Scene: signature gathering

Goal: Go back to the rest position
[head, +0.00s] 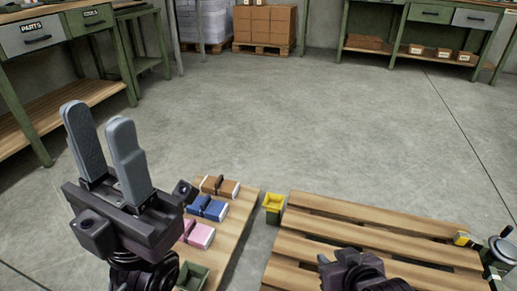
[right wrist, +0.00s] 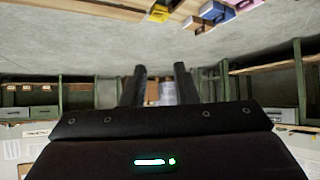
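My left gripper (head: 98,114) is raised at the left of the head view, fingers pointing up. Its two grey fingers stand apart with nothing between them. My right gripper shows only as a dark part (head: 352,268) at the bottom of the head view, above the right pallet. In the right wrist view my right gripper (right wrist: 160,72) has two dark fingers apart, with nothing held between them. That view shows the room upside down.
A brown item (head: 220,187), a blue item (head: 207,207) and a pink item (head: 199,234) lie on the left wooden surface (head: 236,213), near a green bin (head: 192,277). A yellow bin (head: 273,202) stands beside the right pallet (head: 370,227). Open floor (head: 300,120) lies beyond.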

